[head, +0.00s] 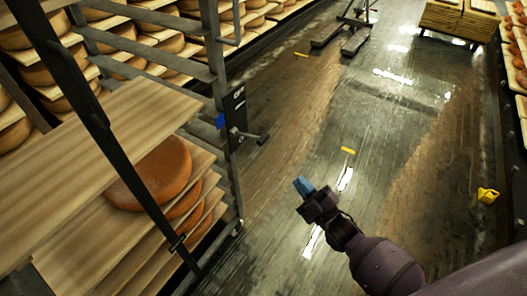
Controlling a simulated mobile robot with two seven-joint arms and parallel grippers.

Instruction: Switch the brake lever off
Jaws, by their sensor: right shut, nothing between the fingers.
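The brake lever (247,135) is a short bar with a dark knob at its right end. It sticks out to the right from a dark upright plate (235,108) with small white lettering on the cart's right side. My right gripper (303,186), with blue fingertips, is shut and empty. In the picture it is below and to the right of the lever, clearly apart from it, over the floor. My left gripper is not in view.
The cart's metal frame (213,60) carries wooden shelves with orange cheese wheels (152,172) at the left. A yellow object (488,196) lies on the wet floor at the right. Stacked boards (455,20) stand at the back right. The floor between is mostly clear.

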